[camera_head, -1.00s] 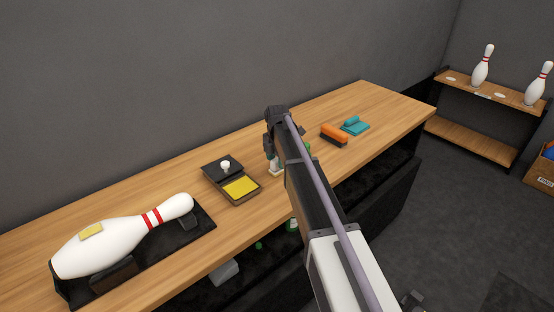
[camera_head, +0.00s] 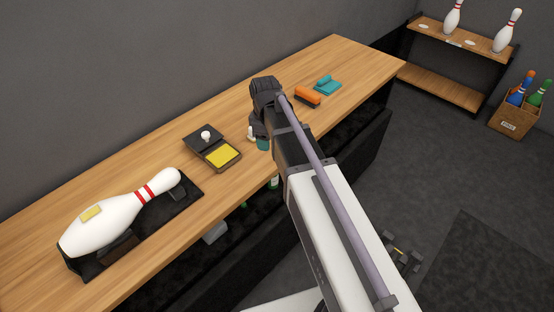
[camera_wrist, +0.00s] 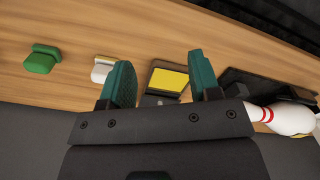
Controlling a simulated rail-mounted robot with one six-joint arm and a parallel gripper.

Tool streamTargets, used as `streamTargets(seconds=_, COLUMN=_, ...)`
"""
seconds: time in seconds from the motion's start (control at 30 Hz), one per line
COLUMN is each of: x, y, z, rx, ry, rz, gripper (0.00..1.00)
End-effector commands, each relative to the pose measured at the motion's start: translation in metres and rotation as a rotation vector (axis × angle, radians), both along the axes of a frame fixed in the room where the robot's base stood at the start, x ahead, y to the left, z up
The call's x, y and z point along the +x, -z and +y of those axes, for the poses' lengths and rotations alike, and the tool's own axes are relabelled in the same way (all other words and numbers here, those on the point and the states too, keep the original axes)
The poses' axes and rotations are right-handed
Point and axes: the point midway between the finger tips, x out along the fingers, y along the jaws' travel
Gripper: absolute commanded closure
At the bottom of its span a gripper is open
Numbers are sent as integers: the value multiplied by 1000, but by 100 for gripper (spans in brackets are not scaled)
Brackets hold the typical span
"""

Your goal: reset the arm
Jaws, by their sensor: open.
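My gripper is above the wooden bench, with its two teal fingers apart and nothing between them in the wrist view (camera_wrist: 161,80). In the head view my arm hides most of it; a teal fingertip shows right of the black case. A white pin (camera_head: 105,224) with red bands and a yellow patch lies in a black cradle (camera_head: 190,188) at the bench's left. Its neck also shows at the right of the wrist view (camera_wrist: 284,117). The open black case (camera_head: 203,150) holds a yellow pad (camera_head: 222,157); the pad shows beyond my fingers in the wrist view (camera_wrist: 169,79).
An orange brush (camera_head: 307,97) and a teal item (camera_head: 327,86) lie farther along the bench. A green block (camera_wrist: 42,60) and a white-topped block (camera_wrist: 103,69) are left of my fingers. A pin shelf (camera_head: 440,82) and a bottle crate (camera_head: 514,117) stand at right. Floor between is clear.

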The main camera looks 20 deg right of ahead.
Motion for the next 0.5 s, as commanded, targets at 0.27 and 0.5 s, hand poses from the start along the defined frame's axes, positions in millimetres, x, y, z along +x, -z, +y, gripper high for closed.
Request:
streamTargets(seconds=0.27, x=-151, y=0, z=1, rx=-1, ry=915, rz=-1, gripper=43)
streamTargets(seconds=0.5, x=-153, y=0, z=0, rx=-1, ry=984, rz=-1, gripper=43)
